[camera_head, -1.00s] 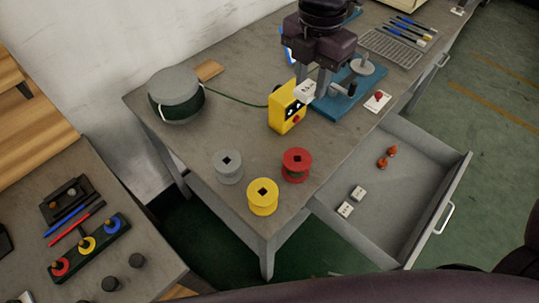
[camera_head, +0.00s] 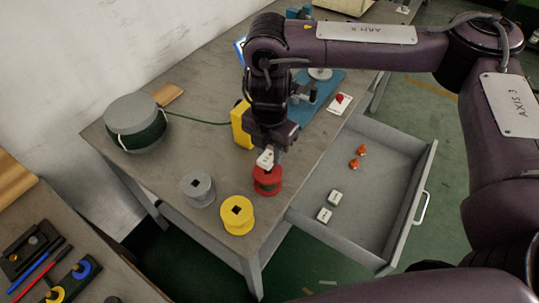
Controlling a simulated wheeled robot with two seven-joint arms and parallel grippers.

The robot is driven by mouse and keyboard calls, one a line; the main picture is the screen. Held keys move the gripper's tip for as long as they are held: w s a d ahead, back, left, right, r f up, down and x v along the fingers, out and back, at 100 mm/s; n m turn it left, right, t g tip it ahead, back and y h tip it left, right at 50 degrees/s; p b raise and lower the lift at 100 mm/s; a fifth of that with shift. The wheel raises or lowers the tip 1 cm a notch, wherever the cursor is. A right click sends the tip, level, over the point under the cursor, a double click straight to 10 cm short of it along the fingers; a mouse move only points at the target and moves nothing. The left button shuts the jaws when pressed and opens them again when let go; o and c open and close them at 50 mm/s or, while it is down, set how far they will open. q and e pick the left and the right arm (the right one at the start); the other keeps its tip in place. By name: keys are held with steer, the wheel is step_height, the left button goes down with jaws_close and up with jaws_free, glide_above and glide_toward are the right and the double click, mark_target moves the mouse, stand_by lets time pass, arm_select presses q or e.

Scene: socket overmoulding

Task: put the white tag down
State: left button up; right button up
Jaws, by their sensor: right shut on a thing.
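The white tag (camera_head: 265,159) is in my right gripper (camera_head: 270,150), which is shut on it and points down. The tag shows just above and in front of the red spool (camera_head: 268,182), overlapping its top in the view. I cannot tell whether it touches the spool. Dark marks show on the tag's face. My right arm comes in from the right and covers the back of the table. My left gripper is not in view.
A grey spool (camera_head: 197,188) and a yellow spool (camera_head: 237,216) stand near the table's (camera_head: 175,158) front edge. A yellow box (camera_head: 242,125) is partly hidden behind the gripper. The open drawer (camera_head: 380,190) holds white blocks (camera_head: 325,215) and orange pieces (camera_head: 361,150).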

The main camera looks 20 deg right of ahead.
mark_target(270, 155)
step_height(270, 155, down, 2)
steer(key=shift+f+b, duration=0.3)
steer(key=shift+f, duration=0.3)
steer(key=o, duration=0.9)
steer(key=shift+o, duration=0.2)
step_height(270, 155, up, 13)
steer(key=p, duration=0.1)
steer(key=shift+r+p, duration=0.2)
steer(key=shift+p, duration=0.1)
